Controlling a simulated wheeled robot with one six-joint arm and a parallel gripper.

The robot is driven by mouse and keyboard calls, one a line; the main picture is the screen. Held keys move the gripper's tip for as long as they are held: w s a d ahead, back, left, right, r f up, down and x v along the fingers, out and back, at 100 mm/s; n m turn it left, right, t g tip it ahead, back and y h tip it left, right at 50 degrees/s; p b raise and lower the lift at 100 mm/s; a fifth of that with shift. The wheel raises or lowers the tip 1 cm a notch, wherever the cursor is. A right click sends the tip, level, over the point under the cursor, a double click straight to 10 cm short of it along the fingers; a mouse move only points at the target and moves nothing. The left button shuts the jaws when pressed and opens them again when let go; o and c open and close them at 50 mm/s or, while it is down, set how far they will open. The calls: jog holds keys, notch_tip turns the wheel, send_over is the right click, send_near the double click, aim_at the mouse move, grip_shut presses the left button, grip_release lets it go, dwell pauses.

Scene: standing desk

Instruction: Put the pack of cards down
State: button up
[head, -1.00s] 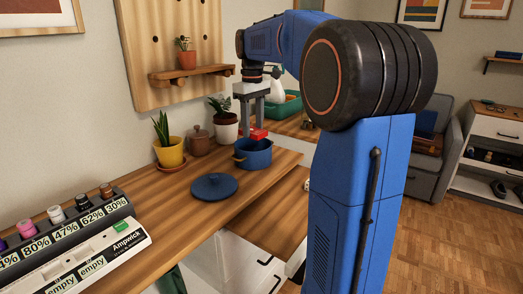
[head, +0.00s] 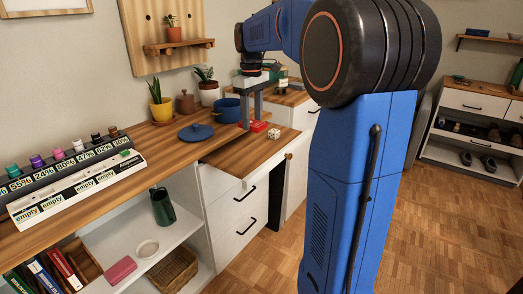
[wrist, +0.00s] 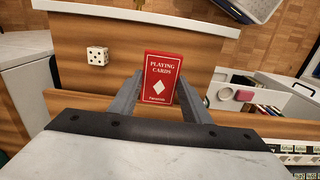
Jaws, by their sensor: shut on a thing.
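The red pack of playing cards (wrist: 162,75) stands between my fingers in the wrist view, its printed face towards the camera. My gripper (wrist: 160,102) is shut on it. In the head view my gripper (head: 254,122) points down just right of the blue pot, and the red pack (head: 259,126) shows at its fingertips. The pack is low, near the wooden surface (head: 247,152); I cannot tell whether it touches it.
A white die (head: 274,133) lies close to the right of the pack. The blue pot (head: 226,110) stands to the left, with its blue lid (head: 195,132) on the desk. The wooden surface in front is clear.

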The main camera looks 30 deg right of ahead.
aim_at(253, 152)
jog(key=shift+f, duration=4.7)
jog(key=shift+f, duration=0.15)
jog(key=o, duration=1.1)
jog(key=shift+c, duration=0.2)
notch_tip(253, 152, up, 12)
jog(key=shift+r, duration=0.15)
jog(key=s+a+f+m+t, duration=0.1)
jog(key=s+a+f, duration=0.4)
jog(key=s, duration=0.5)
jog(key=s+a+f+m+t, duration=0.1)
jog(key=s+a+f, duration=0.4)
jog(key=s, duration=0.5)
jog(key=s+a+f+m+t, duration=0.2)
jog(key=s+a+f, duration=0.4)
jog(key=s, duration=0.4)
jog(key=shift+t, duration=0.4)
